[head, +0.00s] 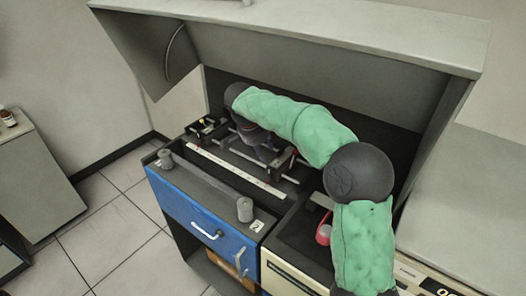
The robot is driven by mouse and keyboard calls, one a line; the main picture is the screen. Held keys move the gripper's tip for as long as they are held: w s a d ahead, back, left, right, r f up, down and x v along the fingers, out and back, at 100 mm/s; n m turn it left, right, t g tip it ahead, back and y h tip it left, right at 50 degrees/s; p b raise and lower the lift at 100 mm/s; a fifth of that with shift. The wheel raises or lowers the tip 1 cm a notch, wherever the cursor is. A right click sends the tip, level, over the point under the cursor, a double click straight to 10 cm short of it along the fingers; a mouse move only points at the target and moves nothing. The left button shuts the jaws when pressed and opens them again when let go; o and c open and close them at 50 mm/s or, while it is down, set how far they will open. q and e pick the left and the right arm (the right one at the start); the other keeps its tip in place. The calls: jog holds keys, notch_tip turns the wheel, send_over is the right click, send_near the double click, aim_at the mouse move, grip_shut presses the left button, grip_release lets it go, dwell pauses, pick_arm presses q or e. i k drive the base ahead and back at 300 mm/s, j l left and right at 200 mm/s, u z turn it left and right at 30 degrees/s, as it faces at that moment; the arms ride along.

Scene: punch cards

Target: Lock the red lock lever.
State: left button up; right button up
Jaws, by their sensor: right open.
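The machine has a blue-fronted bed with a long white ruled strip (235,168) and dark metal parts behind it. A small, thin red part (293,160) shows among the dark parts near the strip's right end; a larger rounded red piece (324,234) shows farther right, partly behind my right arm. I cannot tell which is the lock lever, or its lever position. My right arm, in a green sleeve, reaches over the bed from the right. My right gripper (266,152) points down among the dark parts, open, partly hidden; contact is unclear. My left gripper is out of view.
A grey hood (300,28) overhangs the bed, with a side panel at its left. A cream panel (290,272) is at the front right. Tiled floor lies open at the left.

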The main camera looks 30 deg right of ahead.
aim_at(295, 152)
jog(key=k+j, duration=0.8)
